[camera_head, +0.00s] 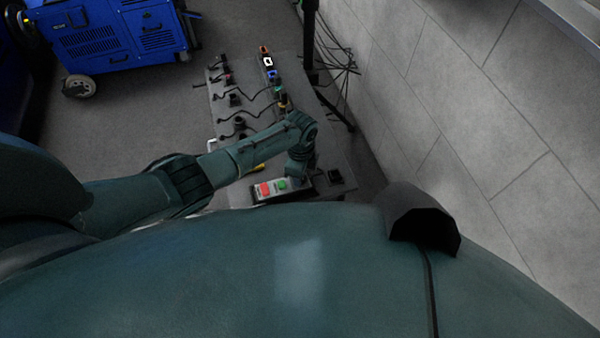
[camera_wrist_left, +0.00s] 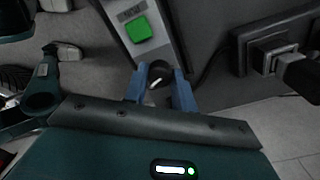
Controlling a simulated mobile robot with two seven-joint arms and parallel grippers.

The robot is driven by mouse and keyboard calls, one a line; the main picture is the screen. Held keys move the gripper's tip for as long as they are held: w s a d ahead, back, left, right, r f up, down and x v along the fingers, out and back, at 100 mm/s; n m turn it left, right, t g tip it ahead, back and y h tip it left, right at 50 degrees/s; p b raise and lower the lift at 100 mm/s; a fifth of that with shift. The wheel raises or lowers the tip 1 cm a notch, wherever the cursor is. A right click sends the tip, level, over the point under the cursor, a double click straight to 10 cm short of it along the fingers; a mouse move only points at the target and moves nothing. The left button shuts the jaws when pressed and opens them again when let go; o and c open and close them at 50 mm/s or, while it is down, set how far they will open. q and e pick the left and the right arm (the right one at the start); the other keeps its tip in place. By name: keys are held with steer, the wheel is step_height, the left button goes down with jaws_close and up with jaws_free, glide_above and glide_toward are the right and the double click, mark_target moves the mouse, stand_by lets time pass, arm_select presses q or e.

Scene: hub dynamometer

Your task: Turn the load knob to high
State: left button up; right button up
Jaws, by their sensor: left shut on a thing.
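The load knob (camera_wrist_left: 157,78) is a round black knob with a white pointer line, at the lower end of a light grey control box (camera_wrist_left: 165,35). In the left wrist view my left gripper (camera_wrist_left: 160,80) has its blue fingers on either side of the knob and is shut on it. The white line points up and to the right. A green button (camera_wrist_left: 138,29) sits above the knob. In the head view the box shows a red button (camera_head: 263,189) and the green button (camera_head: 282,184); my left wrist hides the knob there. My right gripper is not in view.
A black plug in a socket (camera_wrist_left: 270,53) is close to the right of the box. A panel (camera_head: 220,103) with several sockets, plugs and cables lies beyond my left arm. A blue machine (camera_head: 110,35) stands far left; a grey tiled wall (camera_head: 470,110) is on the right.

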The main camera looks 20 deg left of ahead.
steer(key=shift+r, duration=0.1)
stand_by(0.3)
arm_select(q)
steer(key=o, duration=1)
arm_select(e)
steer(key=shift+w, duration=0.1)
arm_select(q)
step_height(320, 180, up, 13)
steer(key=p, duration=0.3)
steer(key=shift+w+r+p, duration=0.1)
steer(key=shift+w+p, duration=0.05)
steer(key=shift+p, duration=0.25)
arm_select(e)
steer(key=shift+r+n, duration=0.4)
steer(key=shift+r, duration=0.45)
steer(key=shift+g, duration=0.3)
